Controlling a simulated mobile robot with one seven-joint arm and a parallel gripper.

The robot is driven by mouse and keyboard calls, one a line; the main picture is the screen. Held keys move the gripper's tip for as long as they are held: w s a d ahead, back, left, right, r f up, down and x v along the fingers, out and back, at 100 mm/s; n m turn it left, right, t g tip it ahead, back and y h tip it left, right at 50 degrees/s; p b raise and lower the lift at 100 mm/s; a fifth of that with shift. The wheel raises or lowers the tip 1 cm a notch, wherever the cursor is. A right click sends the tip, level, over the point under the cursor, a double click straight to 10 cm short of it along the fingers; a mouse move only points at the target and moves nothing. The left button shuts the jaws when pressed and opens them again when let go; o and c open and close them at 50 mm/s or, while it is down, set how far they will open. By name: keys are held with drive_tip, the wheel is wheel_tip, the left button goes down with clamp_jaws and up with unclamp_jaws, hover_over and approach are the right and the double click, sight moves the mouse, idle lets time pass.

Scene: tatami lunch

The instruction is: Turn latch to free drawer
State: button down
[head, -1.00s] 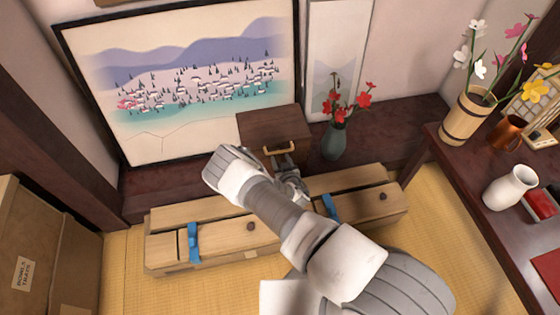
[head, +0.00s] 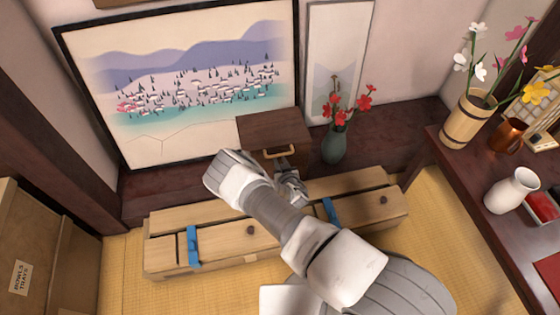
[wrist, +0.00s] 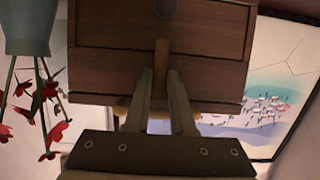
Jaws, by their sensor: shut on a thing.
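A small dark wooden drawer box (head: 272,125) stands on the dark ledge, with a brass-coloured handle (head: 307,152) at its front. In the wrist view the box front (wrist: 105,65) appears upside down, and part of the handle (wrist: 122,110) shows behind my fingers. A short wooden latch bar (wrist: 162,50) lies against the front, in line with my fingers. My gripper (wrist: 161,78) is shut on the latch, one finger on each side. In the head view my gripper (head: 285,170) is at the box front, partly hidden by my wrist.
A long wooden chest (head: 225,240) with blue straps lies below my arm. A green vase (head: 335,144) with red flowers stands close to the right of the box. A framed picture (head: 180,80) leans behind. A dark table (head: 480,205) is at the right.

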drive_tip(key=shift+d+m, duration=0.1)
drive_tip(key=shift+m, duration=0.2)
drive_tip(key=m+y, duration=0.2)
drive_tip(key=m, duration=0.2)
drive_tip(key=d+f+m+t+y, duration=0.1)
drive_tip(key=m+y, duration=0.2)
drive_tip(key=m, duration=0.1)
drive_tip(key=m+y, duration=0.2)
drive_tip(key=m, duration=0.2)
drive_tip(key=shift+w+d+f+m+t, duration=0.2)
drive_tip(key=shift+f+m+t, duration=0.1)
drive_tip(key=shift+f+m, duration=0.1)
drive_tip(key=shift+s, duration=0.1)
idle(0.8)
drive_tip(key=c, duration=0.8)
unclamp_jaws()
drive_tip(key=shift+o, duration=0.2)
